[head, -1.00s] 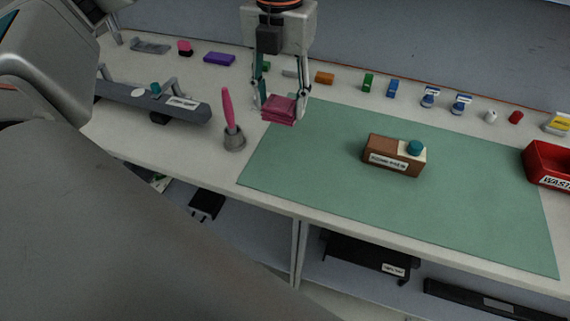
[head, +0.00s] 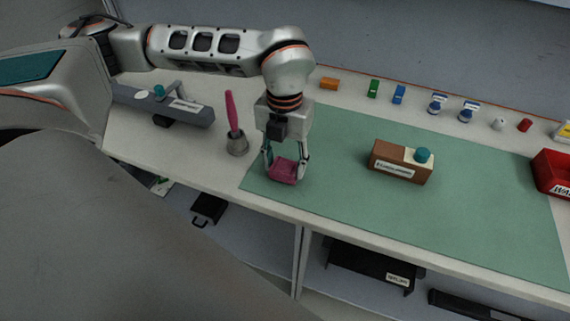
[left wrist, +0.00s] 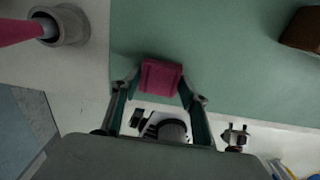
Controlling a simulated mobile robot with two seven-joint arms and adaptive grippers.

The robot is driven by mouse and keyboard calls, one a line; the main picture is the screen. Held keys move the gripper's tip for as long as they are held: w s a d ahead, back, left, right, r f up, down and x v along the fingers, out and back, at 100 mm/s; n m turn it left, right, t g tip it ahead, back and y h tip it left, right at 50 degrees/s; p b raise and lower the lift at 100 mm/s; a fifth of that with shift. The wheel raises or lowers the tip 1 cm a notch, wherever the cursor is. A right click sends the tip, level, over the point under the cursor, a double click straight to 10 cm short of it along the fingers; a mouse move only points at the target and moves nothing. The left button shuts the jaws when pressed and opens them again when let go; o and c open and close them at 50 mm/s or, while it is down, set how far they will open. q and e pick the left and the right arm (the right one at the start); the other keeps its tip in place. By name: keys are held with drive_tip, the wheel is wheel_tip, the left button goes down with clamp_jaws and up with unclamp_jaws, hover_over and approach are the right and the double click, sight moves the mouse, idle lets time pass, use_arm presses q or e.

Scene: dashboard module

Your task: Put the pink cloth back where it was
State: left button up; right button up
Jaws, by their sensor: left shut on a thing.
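The pink cloth (head: 284,170) is a small folded dark-pink pad near the left front corner of the green mat (head: 330,190). My left gripper (head: 285,172) reaches down from above and is shut on the cloth, one finger at each side. In the left wrist view the cloth (left wrist: 160,77) shows between the two fingertips (left wrist: 158,92), over the mat. I cannot tell whether the cloth touches the mat. My right gripper is in neither current view.
A grey cup with a pink-handled brush (head: 236,143) stands just left of the gripper. A brown box with a teal knob (head: 395,165) stands on the mat to the right. A red waste bin (head: 552,172) is at the far right. Several small items line the back edge.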

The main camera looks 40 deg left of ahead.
sight(284, 166)
use_arm(q)
drive_tip(key=shift+f, duration=0.4)
drive_tip(key=shift+f, duration=0.15)
drive_tip(key=o, duration=1)
wheel_tip(284, 166, up, 12)
drive_tip(key=shift+r+p, duration=0.15)
drive_tip(key=shift+p, duration=0.3)
